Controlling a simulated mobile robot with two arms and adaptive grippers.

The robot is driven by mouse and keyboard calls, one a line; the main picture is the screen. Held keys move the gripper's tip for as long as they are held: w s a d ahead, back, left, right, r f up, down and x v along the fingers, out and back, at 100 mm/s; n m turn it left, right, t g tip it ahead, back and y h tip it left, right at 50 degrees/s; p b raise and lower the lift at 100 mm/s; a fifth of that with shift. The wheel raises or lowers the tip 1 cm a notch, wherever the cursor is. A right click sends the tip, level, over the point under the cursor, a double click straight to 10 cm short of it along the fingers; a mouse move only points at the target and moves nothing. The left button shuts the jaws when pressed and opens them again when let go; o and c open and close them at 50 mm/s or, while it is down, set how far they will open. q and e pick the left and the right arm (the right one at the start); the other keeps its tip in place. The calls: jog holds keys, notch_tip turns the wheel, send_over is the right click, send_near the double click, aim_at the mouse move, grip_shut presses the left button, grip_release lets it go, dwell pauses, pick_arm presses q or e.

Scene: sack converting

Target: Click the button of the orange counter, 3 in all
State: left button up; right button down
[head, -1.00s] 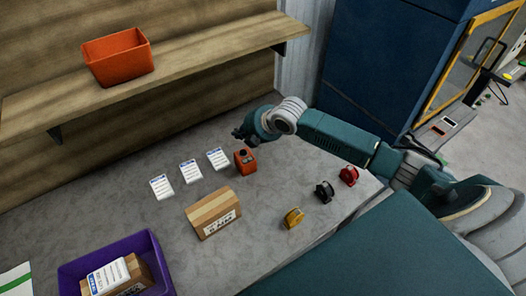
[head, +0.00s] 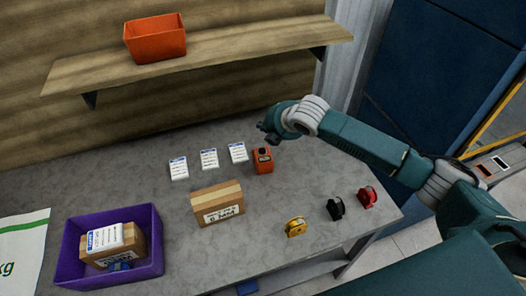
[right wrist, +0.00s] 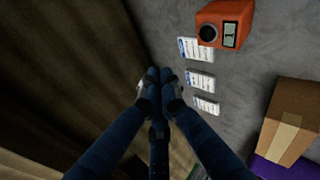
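The orange counter (head: 263,162) stands upright on the grey table, with a dark round button (head: 262,151) on top. In the right wrist view the counter (right wrist: 228,14) is at the upper right, showing its black button (right wrist: 208,33) and a small display (right wrist: 230,35). The display's digits are too small to read. My right gripper (head: 268,131) is in the air just above and behind the counter in the head view, apart from it. In the right wrist view its fingertips (right wrist: 160,75) are together with nothing between them. My left gripper is not in view.
White labelled cards (head: 209,159) lie left of the counter. A cardboard box (head: 217,203) is in front. A purple crate (head: 70,270) holds a box. Yellow (head: 296,227), black (head: 335,208) and red (head: 367,197) tape rolls are at the right. A shelf (head: 230,51) with an orange bin (head: 155,40) is above.

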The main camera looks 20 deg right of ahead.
notch_tip(320, 180, down, 2)
jog(key=b, duration=0.7)
send_over(263, 151)
notch_tip(263, 151, down, 5)
jog(key=shift+s+f, duration=0.1)
jog(key=shift+f, duration=0.5)
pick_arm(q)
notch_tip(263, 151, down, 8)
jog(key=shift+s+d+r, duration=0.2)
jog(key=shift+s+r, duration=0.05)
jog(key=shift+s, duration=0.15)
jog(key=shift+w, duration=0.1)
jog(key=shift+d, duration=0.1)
pick_arm(e)
jog(key=shift+f, duration=0.15)
jog(key=shift+f, duration=0.25)
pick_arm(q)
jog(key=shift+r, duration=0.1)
